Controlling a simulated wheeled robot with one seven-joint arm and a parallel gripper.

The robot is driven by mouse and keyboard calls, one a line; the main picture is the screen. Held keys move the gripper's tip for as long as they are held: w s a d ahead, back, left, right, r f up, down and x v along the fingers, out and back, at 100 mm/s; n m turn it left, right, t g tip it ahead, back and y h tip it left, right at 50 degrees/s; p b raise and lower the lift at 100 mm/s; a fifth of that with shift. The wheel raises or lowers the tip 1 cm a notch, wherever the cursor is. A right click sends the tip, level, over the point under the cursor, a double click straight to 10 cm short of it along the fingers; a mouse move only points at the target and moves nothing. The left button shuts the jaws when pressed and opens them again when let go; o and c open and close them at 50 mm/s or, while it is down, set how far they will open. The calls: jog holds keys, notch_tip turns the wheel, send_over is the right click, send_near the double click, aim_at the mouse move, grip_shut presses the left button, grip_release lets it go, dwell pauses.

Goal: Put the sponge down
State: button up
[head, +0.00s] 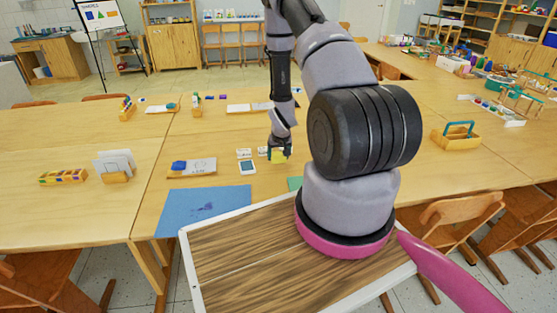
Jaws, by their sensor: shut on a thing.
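My gripper (279,150) is in the head view, low over the middle table (225,207). It is shut on a small yellow sponge (279,157). The sponge is at or just above the tabletop; I cannot tell whether it touches. My arm hides part of the table to the right of the gripper.
A wooden caddy (456,138) stands on the right. Some table between them is bare.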

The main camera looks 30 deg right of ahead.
jog(key=shift+a+f, duration=0.1)
jog(key=shift+f, duration=0.8)
jog(key=o, duration=1.5)
jog(key=shift+f, duration=0.15)
